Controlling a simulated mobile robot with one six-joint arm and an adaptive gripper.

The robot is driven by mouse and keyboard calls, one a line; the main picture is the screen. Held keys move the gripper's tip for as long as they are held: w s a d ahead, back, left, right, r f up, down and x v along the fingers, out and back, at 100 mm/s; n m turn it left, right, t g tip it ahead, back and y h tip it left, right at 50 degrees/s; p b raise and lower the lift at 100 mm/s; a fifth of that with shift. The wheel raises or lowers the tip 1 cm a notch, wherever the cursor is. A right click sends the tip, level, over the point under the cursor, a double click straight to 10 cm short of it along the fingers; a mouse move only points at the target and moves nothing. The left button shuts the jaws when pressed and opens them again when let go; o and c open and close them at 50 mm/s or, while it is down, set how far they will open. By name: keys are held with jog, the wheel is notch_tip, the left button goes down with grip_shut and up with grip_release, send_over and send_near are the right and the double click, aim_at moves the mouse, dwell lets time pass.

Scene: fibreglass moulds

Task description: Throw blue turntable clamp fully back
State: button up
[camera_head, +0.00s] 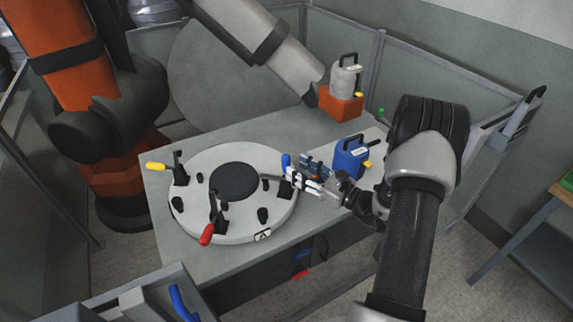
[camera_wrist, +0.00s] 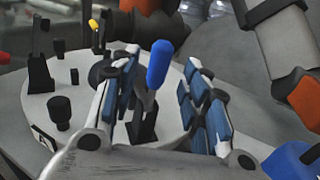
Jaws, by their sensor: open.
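The blue turntable clamp (camera_wrist: 159,64) stands with its blue handle upright, tilted slightly, on its black base at the turntable's edge. In the head view its blue handle (camera_head: 286,161) shows at the right side of the round turntable (camera_head: 188,210). My gripper (camera_wrist: 165,88) is open, with one blue-padded finger on each side of the blue handle. The handle looks apart from both fingers. In the head view my gripper (camera_head: 303,176) reaches in from the right at the turntable's edge, hiding part of the clamp's base.
A yellow-handled clamp (camera_head: 157,166) and a red-handled clamp (camera_head: 207,234) are on the turntable. A blue container (camera_head: 350,160) stands close behind my gripper. An orange-based container (camera_head: 342,104) stands farther back. An orange robot arm (camera_head: 62,70) stands at the left.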

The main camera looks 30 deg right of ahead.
aim_at(287, 162)
jog(key=x, duration=0.5)
jog(key=shift+w+a+b, duration=0.1)
jog(key=shift+w+b, duration=0.2)
jog(key=shift+b, duration=0.1)
jog(key=shift+c, duration=0.3)
grip_shut()
